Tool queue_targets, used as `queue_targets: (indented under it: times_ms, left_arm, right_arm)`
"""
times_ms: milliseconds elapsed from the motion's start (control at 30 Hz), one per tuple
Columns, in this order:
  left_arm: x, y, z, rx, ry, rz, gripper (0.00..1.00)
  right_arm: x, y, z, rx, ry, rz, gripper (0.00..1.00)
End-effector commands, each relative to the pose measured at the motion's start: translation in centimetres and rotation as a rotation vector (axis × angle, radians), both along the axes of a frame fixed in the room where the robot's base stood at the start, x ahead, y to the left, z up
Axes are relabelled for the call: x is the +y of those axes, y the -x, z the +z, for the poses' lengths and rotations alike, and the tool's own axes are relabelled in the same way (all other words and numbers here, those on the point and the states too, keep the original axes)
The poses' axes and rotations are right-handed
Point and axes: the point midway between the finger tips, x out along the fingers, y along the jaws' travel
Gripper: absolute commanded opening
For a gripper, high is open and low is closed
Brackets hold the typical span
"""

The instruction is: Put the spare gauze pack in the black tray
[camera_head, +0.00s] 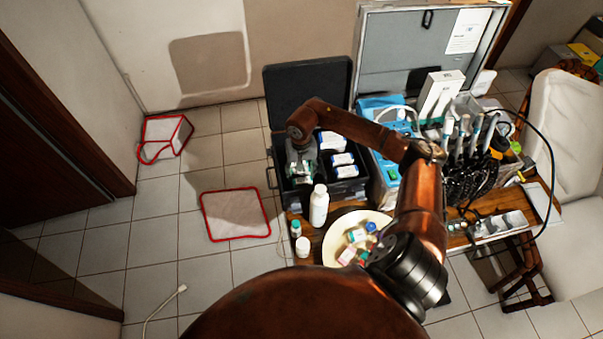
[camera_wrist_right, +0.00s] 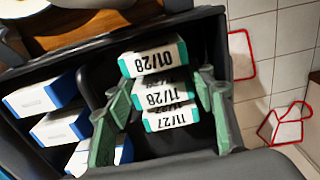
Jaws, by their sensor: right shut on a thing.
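The black tray (camera_head: 345,192) is an open black case with compartments on the wooden table. My right gripper (camera_head: 300,172) reaches down into its left compartment. In the wrist view the green fingers of my right gripper (camera_wrist_right: 160,88) stand on both sides of white, teal-edged packs. My left gripper is not in view.
Several white-and-blue boxes (camera_wrist_right: 58,127) fill the neighbouring compartment. The tray's lid (camera_head: 306,85) stands open behind. A white bottle (camera_head: 319,206), small bottles (camera_head: 303,246) and a round dish (camera_head: 333,238) with small packs stand in front. Dental tools (camera_head: 470,145) crowd the right.

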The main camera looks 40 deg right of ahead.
Motion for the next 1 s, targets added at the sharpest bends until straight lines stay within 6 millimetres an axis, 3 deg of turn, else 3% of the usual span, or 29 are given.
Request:
queue_targets:
  times_ms: [267, 300, 533, 867, 1000]
  left_arm:
    - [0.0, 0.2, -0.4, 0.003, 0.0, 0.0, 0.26]
    - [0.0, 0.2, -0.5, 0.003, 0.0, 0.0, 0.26]
    - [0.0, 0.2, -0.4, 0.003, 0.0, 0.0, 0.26]
    - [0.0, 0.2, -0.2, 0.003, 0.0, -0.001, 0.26]
    - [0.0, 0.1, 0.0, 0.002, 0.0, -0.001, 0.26]
  right_arm:
    - [0.0, 0.0, -0.3, 0.0, 0.0, 0.001, 0.3]
    - [0.0, 0.0, -0.4, 0.001, 0.0, 0.0, 0.5]
    - [0.0, 0.0, -0.2, 0.0, 0.0, 0.0, 0.66]
    - [0.0, 0.0, -0.1, 0.0, -0.001, 0.0, 0.67]
    - [0.0, -0.1, 1.2, -0.003, 0.001, 0.001, 0.67]
